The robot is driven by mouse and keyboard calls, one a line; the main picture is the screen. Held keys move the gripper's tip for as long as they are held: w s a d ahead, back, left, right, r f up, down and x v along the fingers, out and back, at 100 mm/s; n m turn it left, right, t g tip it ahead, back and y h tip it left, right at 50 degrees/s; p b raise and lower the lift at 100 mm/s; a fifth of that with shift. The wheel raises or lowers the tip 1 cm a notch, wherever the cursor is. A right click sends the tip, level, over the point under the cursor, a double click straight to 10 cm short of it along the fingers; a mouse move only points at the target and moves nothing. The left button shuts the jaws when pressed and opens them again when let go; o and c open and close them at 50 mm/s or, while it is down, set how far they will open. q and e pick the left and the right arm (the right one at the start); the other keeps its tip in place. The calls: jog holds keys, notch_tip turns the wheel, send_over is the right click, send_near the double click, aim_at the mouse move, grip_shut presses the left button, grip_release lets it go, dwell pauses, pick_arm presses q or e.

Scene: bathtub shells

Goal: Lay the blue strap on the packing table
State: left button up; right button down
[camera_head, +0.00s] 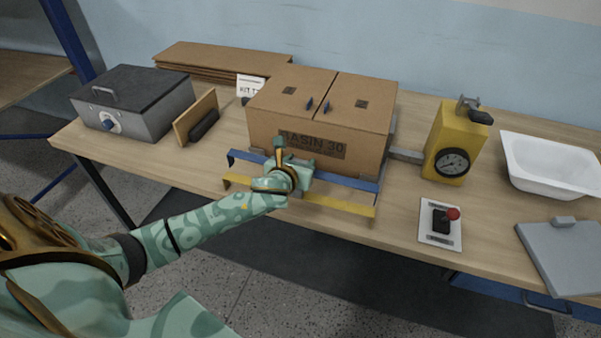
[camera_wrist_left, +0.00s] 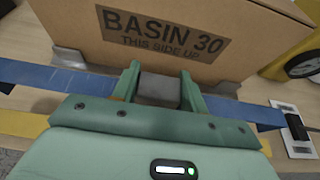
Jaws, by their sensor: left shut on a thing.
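The blue strap (camera_head: 350,182) runs left to right along the front of the cardboard carton, near the front edge of the packing table (camera_head: 210,171). In the left wrist view the blue strap (camera_wrist_left: 42,77) passes on both sides of my left gripper. My left gripper (camera_head: 284,163), also in the wrist view (camera_wrist_left: 160,88), is shut on a grey block in line with the strap, seemingly the strap's grip. The fingers hide the strap's middle, and I cannot tell whether it touches the table. My right gripper is in neither view.
The carton (camera_head: 360,115) marked BASIN 30 stands close behind. A yellow strap (camera_head: 340,204) lies nearer the front edge. To the right are a yellow dial device (camera_head: 440,130), a switch plate (camera_head: 429,228), a white basin (camera_head: 555,165) and a grey panel (camera_head: 570,255). A grey box (camera_head: 160,110) stands left.

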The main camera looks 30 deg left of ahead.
pick_arm(q)
notch_tip(320, 180, down, 3)
jog(key=shift+d+f+b, duration=0.1)
jog(key=shift+b, duration=0.4)
jog(key=shift+r, duration=0.2)
jog(key=shift+f, duration=0.6)
jog(key=o, duration=1)
jog(key=shift+s, duration=0.1)
